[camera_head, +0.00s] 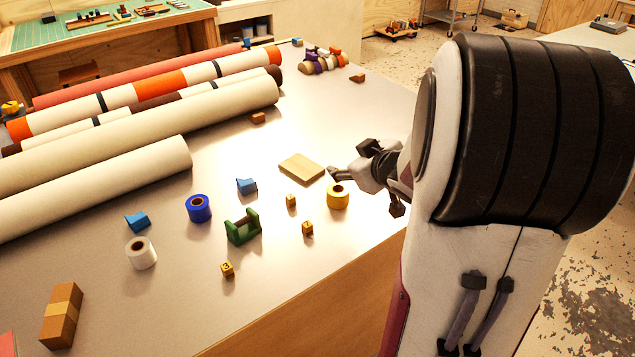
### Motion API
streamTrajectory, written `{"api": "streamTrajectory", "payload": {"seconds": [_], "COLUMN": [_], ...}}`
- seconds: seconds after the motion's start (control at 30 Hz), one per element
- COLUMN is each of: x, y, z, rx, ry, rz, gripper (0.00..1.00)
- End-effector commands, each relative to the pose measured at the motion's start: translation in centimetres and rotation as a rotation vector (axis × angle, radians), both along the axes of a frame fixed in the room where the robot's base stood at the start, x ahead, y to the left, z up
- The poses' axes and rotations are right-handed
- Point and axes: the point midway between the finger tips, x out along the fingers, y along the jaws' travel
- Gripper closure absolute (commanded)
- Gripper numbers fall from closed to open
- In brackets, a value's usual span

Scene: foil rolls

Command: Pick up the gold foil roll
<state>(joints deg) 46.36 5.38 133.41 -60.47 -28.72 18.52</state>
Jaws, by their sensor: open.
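The gold foil roll (338,197) stands upright on the table near its right edge, its hollow core facing up. My gripper (362,186) is just to the right of and above the roll, its fingers spread and pointing left. One dark fingertip shows close to the top of the roll; I cannot tell whether it touches. The rest of the gripper is partly hidden behind my large white and black arm link on the right.
A blue roll (199,208), a white roll (141,253) and a green holder (242,227) stand to the left. A wooden block (302,168) and small gold cubes (307,228) lie nearby. Long fabric rolls (140,135) fill the table's left side.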

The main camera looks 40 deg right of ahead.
Motion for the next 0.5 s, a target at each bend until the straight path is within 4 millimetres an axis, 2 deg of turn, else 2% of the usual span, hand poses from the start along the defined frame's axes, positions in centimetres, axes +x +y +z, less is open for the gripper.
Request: {"api": "streamTrajectory", "payload": {"seconds": [0.2,0.5], "x": [-0.6,-2.9], "y": [-1.4,-1.6], "z": [-3.3,-6.9], "rx": [0.079,0.240], "ry": [-0.035,-0.106], "rz": [0.084,0.207], "gripper": [0.42,0.42]}}
